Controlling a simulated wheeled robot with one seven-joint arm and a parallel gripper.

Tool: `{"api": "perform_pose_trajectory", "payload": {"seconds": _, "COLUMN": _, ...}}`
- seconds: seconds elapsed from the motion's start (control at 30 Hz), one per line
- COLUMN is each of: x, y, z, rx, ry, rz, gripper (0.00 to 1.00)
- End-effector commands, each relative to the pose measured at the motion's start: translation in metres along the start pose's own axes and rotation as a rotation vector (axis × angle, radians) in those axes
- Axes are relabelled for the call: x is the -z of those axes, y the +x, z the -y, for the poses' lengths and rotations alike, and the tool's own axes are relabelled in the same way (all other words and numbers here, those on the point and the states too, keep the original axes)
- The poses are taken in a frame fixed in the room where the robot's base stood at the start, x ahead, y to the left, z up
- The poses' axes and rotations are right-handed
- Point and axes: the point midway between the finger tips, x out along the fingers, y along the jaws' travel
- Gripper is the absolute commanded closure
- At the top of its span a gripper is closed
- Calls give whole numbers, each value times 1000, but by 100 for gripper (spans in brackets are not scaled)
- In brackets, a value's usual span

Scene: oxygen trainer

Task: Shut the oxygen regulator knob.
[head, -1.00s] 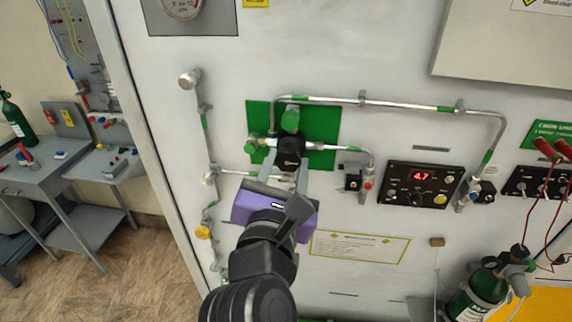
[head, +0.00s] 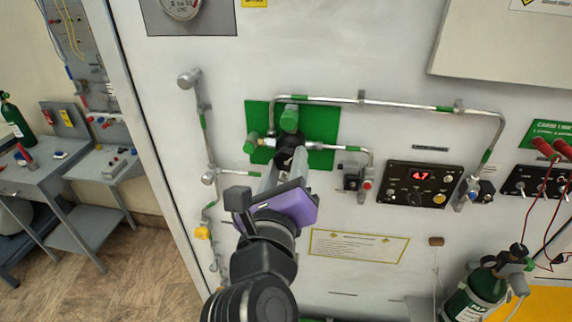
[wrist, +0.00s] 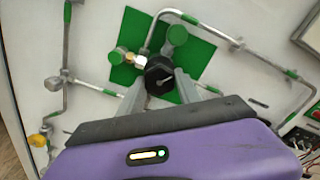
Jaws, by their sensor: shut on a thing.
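The oxygen regulator knob is black and round, and it sits on the regulator on the green backing plate (head: 325,117). In the wrist view the knob (wrist: 158,76) shows between the two grey fingers, with a pale line on its face. My gripper (wrist: 160,88) is shut on the knob, one finger on each side. In the head view my purple gripper body and fingers (head: 283,172) cover the lower part of the knob (head: 291,141). Green cylindrical fittings (head: 289,118) stand above and to the left of the knob.
Metal pipes (head: 400,105) with green bands run across the white panel. A control box (head: 418,184) with a red display reading 4.7 is to the right. A green gas cylinder (head: 478,300) stands at lower right. A grey workbench (head: 60,175) stands at left.

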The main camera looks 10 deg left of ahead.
Motion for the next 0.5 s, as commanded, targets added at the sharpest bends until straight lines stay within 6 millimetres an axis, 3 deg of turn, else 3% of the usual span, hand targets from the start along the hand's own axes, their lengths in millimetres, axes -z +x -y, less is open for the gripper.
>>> {"api": "perform_pose_trajectory", "payload": {"seconds": 0.5, "x": 1, "y": 1, "z": 1, "rx": 2, "ry": -342, "rz": -1, "gripper": 100}}
